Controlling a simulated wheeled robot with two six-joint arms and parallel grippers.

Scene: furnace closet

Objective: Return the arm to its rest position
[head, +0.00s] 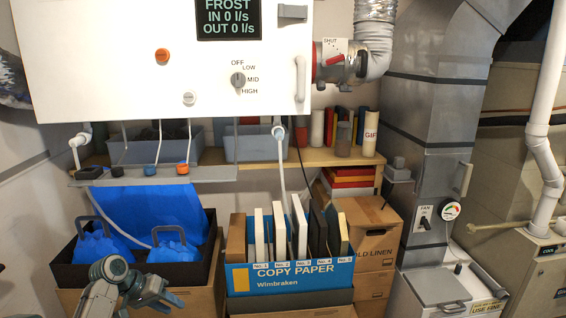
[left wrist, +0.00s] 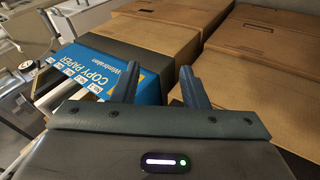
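My left gripper (head: 155,290) shows at the bottom left of the head view, in front of the black bin and the boxes. In the left wrist view my left gripper (left wrist: 160,88) has its two dark fingers spread apart with nothing between them. Past the fingers, that view shows the Copy Paper box and brown cardboard. My right gripper is in neither view.
A Copy Paper box (head: 291,277) of upright binders stands right of my left arm. A black bin (head: 88,273) holds blue bags. A shelf (head: 215,174) and white unit (head: 110,70) sit above. Brown cartons (head: 366,243) and a duct (head: 437,120) stand right.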

